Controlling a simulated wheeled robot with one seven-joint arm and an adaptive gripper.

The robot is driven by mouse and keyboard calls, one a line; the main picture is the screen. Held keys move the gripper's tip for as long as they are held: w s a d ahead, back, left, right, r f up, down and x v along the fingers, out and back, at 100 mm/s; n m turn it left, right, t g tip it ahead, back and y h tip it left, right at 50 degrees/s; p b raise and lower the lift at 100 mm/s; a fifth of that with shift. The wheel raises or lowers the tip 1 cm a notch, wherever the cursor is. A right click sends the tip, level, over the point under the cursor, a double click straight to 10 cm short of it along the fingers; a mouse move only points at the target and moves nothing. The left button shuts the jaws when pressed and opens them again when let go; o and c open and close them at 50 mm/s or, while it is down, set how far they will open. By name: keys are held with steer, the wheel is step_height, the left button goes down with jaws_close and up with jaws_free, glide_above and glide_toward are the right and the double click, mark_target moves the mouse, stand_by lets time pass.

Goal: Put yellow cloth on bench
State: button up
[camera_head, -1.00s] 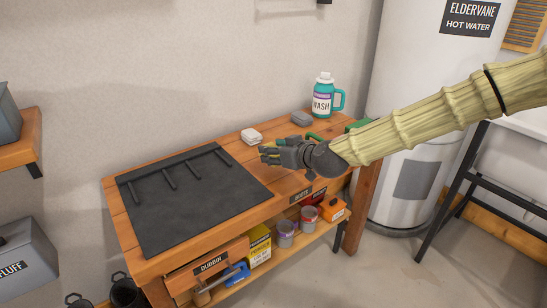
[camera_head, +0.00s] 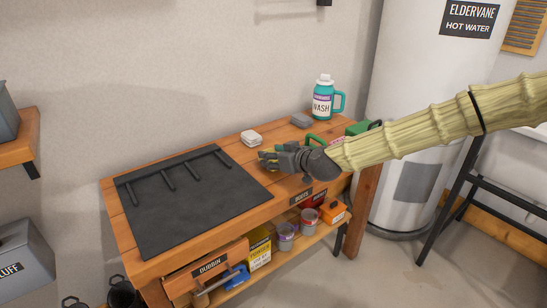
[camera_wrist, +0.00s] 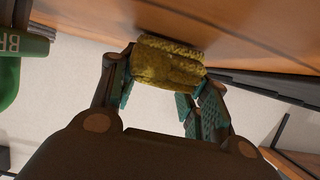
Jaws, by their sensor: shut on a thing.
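The yellow cloth (camera_wrist: 167,65) is a small, folded, rough-textured piece between the fingers of my gripper (camera_wrist: 163,88) in the wrist view. My gripper is shut on it. The cloth's far edge is at the wooden top of the bench (camera_head: 118,213), with a dark shadow beside it; I cannot tell if it bears on the wood. In the head view my gripper (camera_head: 266,160) is low over the bench top, just right of the black mat, and mostly hides the cloth.
A black mat with bars (camera_head: 190,200) covers the bench's left part. A white folded stack (camera_head: 251,138), a grey block (camera_head: 301,121), a teal wash jug (camera_head: 324,100) and a green object (camera_head: 360,128) stand behind or right. Tins and boxes fill the lower shelf.

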steer(key=shift+f, duration=0.2)
steer(key=o, duration=0.9)
steer(key=shift+s+d+r, duration=0.15)
steer(key=shift+d+r, duration=0.05)
steer(key=shift+r, duration=0.1)
steer(key=p+v, duration=0.1)
steer(key=v, duration=0.9)
steer(key=shift+r+p, duration=0.15)
steer(key=shift+p, duration=0.15)
steer(key=shift+s+d+r, duration=0.2)
steer(key=shift+s+d, duration=0.2)
steer(key=shift+s, duration=0.2)
